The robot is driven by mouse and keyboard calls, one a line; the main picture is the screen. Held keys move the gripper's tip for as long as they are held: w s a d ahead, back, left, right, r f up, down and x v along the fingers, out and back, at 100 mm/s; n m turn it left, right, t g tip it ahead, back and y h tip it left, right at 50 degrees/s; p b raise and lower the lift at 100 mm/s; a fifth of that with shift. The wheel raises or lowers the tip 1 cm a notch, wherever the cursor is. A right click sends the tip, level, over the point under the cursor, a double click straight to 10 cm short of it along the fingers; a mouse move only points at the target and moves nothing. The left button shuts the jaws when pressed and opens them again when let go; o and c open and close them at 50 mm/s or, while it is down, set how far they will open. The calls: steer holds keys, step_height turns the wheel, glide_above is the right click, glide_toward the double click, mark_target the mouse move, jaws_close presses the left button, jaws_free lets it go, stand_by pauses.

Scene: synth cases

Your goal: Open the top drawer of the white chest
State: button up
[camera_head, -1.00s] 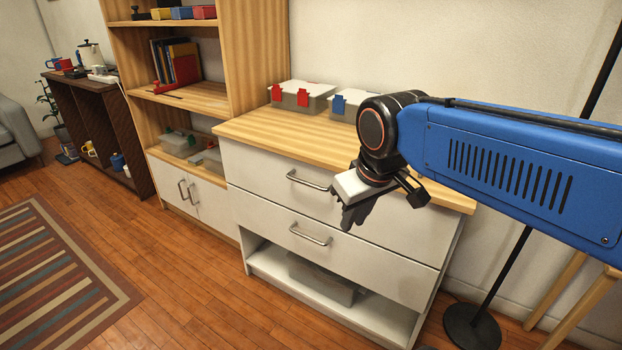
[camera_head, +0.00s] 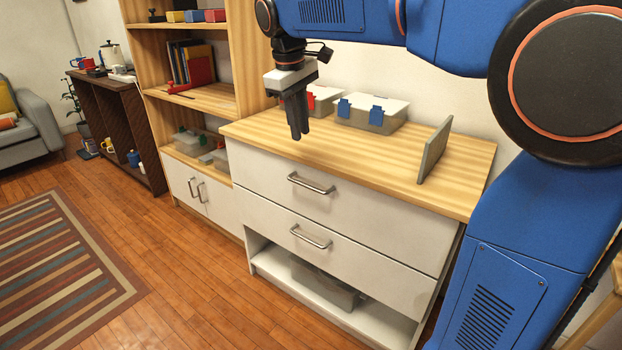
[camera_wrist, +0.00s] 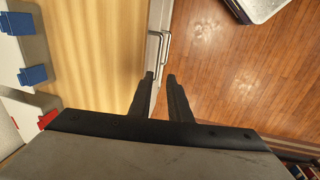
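The white chest (camera_head: 262,223) has a wooden top and two drawers above an open shelf. The top drawer (camera_head: 375,210) is closed, with a grey bar handle (camera_head: 311,183). The lower drawer (camera_head: 365,250) is closed too. My gripper (camera_head: 299,137) points down above the chest's front edge, higher than the top handle and slightly left of it in the head view. It touches nothing. In the wrist view the two dark fingers (camera_wrist: 160,76) are apart with an empty gap, and bar handles (camera_wrist: 163,48) show just beyond the tips, partly overlapping.
Lidded bins with blue clips (camera_head: 372,113) and red clips (camera_head: 318,100) stand on the chest top, beside an upright grey panel (camera_head: 434,150). A tall wooden shelf (camera_head: 202,98) stands at the left. The wooden floor (camera_head: 190,270) before the chest is clear.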

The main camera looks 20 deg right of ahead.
mark_target(306, 186)
steer(key=w+f, duration=0.1)
steer(key=f, duration=0.4)
steer(key=d+f, duration=0.1)
steer(key=f, duration=0.5)
steer(key=w+d+f, duration=0.1)
steer(key=f, duration=0.5)
steer(key=shift+w+d, duration=0.15)
steer(key=shift+w, duration=0.2)
jaws_close()
